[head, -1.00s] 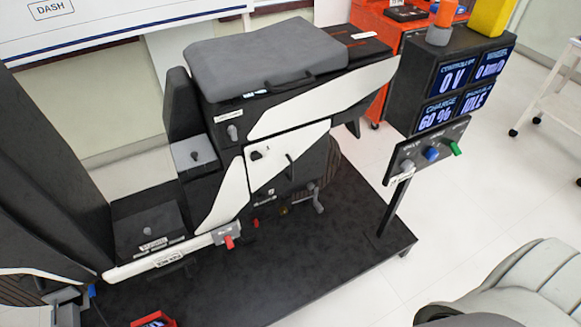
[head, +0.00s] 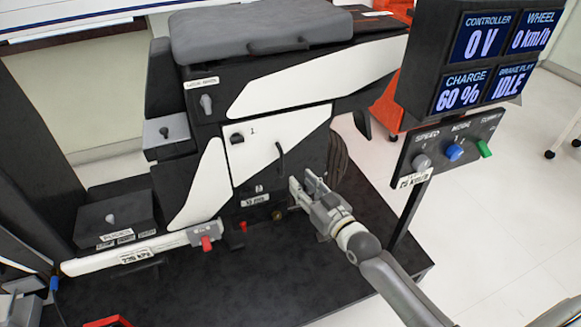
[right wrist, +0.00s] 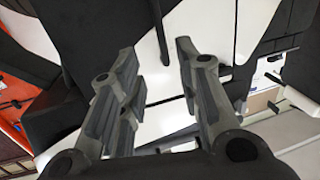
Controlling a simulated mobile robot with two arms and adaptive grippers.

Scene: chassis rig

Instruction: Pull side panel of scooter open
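The scooter's white side panel (head: 262,148) is closed flush against the black body. It has a dark upright curved handle (head: 281,158) and a dark knob (head: 237,138) at its upper left. My right gripper (head: 302,180) is open and empty, just right of and below the handle, with its fingers pointing at the scooter. In the right wrist view the two fingers (right wrist: 157,55) are spread, with the white panel (right wrist: 150,75) beyond them and a dark bar, likely the handle (right wrist: 159,32), in the gap. No contact with the handle is visible.
A display box (head: 468,60) with a control panel (head: 448,150) stands on a post to the right. A red clip (head: 206,243) sits low on the scooter. The black platform (head: 230,285) in front is mostly clear.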

